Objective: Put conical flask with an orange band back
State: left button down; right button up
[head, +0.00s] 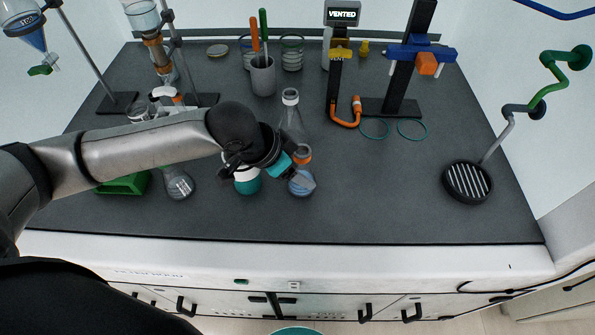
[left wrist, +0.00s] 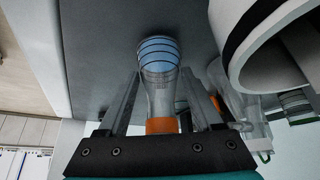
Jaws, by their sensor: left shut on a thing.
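The conical flask with an orange band (head: 301,184) holds blue liquid and is at the front middle of the bench in the head view. My left gripper (head: 297,169) is shut on it from the left side, near the orange band at its neck. In the left wrist view the flask (left wrist: 159,55) lies between the two fingers (left wrist: 160,97), with its orange band (left wrist: 162,126) close to the palm and blue liquid at the far end. I cannot tell whether its base touches the bench. My right gripper is not in view.
A clear flask (head: 291,118) stands just behind. A white and teal bottle (head: 247,183) is close on the left, with another flask (head: 178,184) and a green block (head: 124,185) beyond. A retort stand (head: 392,106) is behind right. The front right bench (head: 400,195) is clear.

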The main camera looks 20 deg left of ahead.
pick_arm(q)
jog(key=shift+f, duration=0.25)
jog(key=shift+c, duration=0.2)
grip_release()
jog(key=shift+f, duration=0.1)
jog(key=p+v, duration=0.2)
jog(key=v, duration=1)
